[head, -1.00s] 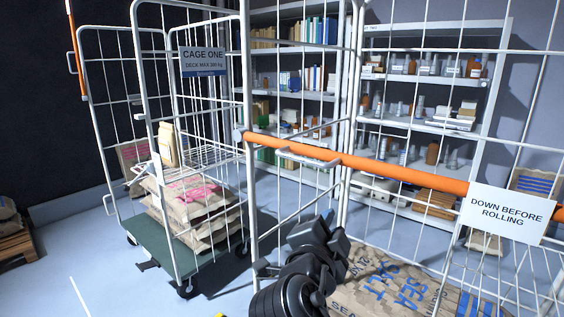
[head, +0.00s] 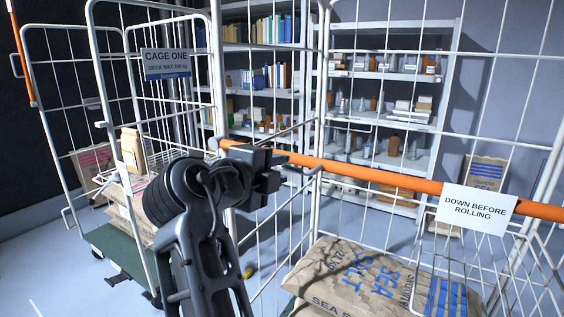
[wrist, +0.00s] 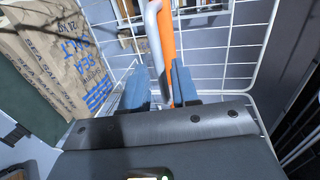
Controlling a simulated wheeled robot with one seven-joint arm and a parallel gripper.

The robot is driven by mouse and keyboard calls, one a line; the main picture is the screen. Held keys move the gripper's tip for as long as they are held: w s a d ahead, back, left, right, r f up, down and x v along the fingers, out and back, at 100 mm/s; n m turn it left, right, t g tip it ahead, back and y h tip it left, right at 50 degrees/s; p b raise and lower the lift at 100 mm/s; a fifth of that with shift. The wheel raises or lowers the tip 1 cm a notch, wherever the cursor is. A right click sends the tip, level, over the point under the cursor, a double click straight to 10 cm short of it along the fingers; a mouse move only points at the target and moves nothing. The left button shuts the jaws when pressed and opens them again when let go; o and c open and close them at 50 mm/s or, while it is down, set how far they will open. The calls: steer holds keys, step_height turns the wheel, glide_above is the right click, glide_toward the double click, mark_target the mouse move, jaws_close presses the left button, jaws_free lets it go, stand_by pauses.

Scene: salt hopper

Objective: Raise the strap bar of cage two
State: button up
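The orange strap bar (head: 345,170) lies across the front of a white wire cage, from a pivot at its left end past a white sign (head: 477,209) reading DOWN BEFORE ROLLING. A white loop handle (head: 312,174) is fixed along the bar; it also shows in the wrist view (wrist: 155,35) with the orange bar (wrist: 166,42) behind it. My gripper (head: 276,168) is at the handle's left part. In the wrist view its blue-grey fingers (wrist: 160,88) stand on either side of the handle, with a gap showing; firm contact is not visible.
Cage one (head: 167,64), holding sacks, stands at the left. A salt sack (head: 375,280) lies inside the barred cage, behind its wire mesh. Shelves (head: 395,77) with jars and books stand at the back. Grey floor shows at lower left.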

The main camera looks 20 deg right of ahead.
steer(key=shift+x, duration=1.25)
steer(key=shift+c, duration=0.3)
jaws_close()
steer(key=shift+f, duration=0.1)
